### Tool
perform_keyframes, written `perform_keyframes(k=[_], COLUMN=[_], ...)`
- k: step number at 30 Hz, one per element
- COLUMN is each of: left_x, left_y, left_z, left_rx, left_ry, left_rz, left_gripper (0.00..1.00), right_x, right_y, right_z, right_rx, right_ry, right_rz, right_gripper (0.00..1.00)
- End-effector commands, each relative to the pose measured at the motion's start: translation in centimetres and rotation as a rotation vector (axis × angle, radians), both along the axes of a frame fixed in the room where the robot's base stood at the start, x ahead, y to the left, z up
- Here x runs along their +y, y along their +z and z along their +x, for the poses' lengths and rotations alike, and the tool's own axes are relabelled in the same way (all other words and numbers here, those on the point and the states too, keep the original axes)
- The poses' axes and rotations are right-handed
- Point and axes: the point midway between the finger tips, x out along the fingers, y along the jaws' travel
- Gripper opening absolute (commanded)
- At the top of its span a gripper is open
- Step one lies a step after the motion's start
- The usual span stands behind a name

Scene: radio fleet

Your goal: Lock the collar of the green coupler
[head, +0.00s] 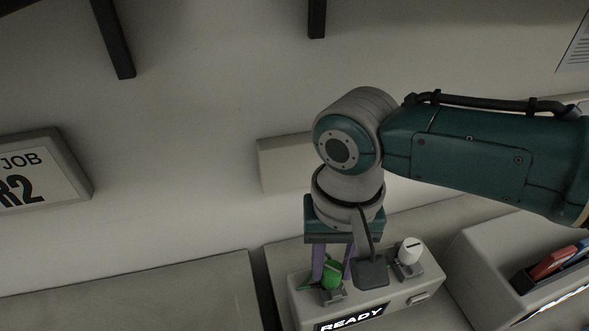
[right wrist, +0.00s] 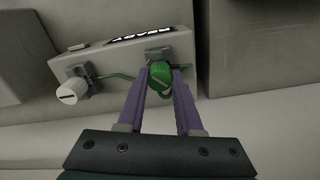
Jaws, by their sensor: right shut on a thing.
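The green coupler (head: 330,273) sits in a grey bracket on top of a grey box (head: 377,304) labelled READY. It also shows in the right wrist view (right wrist: 161,74), where its round end has a slot line across it. My right gripper (head: 333,268) reaches down from above with its purple fingers on both sides of the green coupler. In the right wrist view the gripper (right wrist: 161,82) is shut on the coupler's collar. Part of the coupler is hidden by the fingers. My left gripper is not in view.
A white coupler (head: 409,250) stands in a second bracket beside the green one, and a green cable (right wrist: 116,76) runs between them. At right a grey holder holds red and blue items (head: 553,263). A JOB R2 sign (head: 38,172) is on the left.

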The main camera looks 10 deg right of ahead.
Motion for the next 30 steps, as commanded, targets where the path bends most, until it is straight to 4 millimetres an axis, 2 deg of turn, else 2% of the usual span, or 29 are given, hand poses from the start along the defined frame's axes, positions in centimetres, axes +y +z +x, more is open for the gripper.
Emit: perform_keyframes(k=[9,21,30], left_x=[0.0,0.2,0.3], left_y=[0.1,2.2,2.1], left_z=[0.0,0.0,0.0], left_rx=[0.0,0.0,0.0], left_ry=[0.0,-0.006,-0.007], left_rz=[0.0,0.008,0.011], left_gripper=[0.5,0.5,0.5], right_x=[-0.1,-0.1,-0.1], right_y=[-0.2,-0.2,-0.4], right_z=[-0.1,-0.3,-0.2], right_rx=[0.003,0.006,0.004], right_ry=[-0.02,-0.386,-0.41], right_rz=[-0.002,-0.003,-0.003], right_gripper=[0.0,0.0,0.0])
